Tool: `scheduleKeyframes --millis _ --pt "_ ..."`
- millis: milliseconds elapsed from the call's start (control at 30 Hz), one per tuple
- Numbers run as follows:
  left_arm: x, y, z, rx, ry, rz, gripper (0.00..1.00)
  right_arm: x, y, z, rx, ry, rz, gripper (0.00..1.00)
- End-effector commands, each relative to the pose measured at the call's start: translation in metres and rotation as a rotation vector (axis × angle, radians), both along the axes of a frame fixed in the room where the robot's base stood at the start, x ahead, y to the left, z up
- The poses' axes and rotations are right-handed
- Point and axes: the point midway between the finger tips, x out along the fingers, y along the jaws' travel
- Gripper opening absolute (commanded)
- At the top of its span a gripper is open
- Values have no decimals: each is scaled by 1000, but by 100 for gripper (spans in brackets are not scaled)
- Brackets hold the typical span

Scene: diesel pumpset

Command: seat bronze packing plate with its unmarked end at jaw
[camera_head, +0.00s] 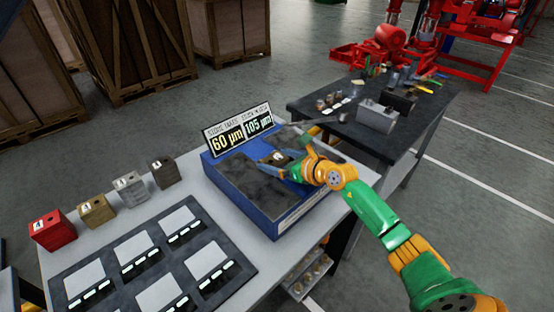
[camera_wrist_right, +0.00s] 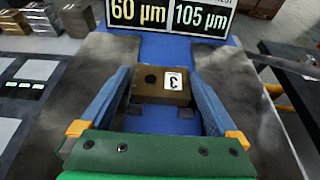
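My right gripper (camera_head: 289,165) is over the blue-sided fixture (camera_head: 290,221). The block's visible face has a dark hole at left and a white label at right with an inverted 3. The block is over the fixture's blue middle strip, between two dark, mottled pads; whether it touches is unclear. In the head view the block (camera_head: 278,157) is small and partly covered by the fingers. My left gripper is not in view.
A sign (camera_head: 240,135) reading 60 µm and 105 µm stands at the fixture's back. Red (camera_head: 52,231), tan, silver and dark brown blocks stand at left, behind a dark tray (camera_head: 240,273) with pale panels. A second table (camera_head: 393,147) with tools stands at right.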

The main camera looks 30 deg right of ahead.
Motion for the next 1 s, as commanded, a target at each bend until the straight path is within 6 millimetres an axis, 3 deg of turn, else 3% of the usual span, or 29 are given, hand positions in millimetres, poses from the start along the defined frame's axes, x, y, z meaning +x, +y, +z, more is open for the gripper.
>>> scheduleKeyframes --millis 333,700,1000 --pt "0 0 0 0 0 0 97 -3 -2 0 -3 3 -1 100" --pt "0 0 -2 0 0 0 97 -52 -14 20 -5 3 -1 100" --pt "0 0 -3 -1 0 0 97 -63 -16 28 -2 0 1 100"
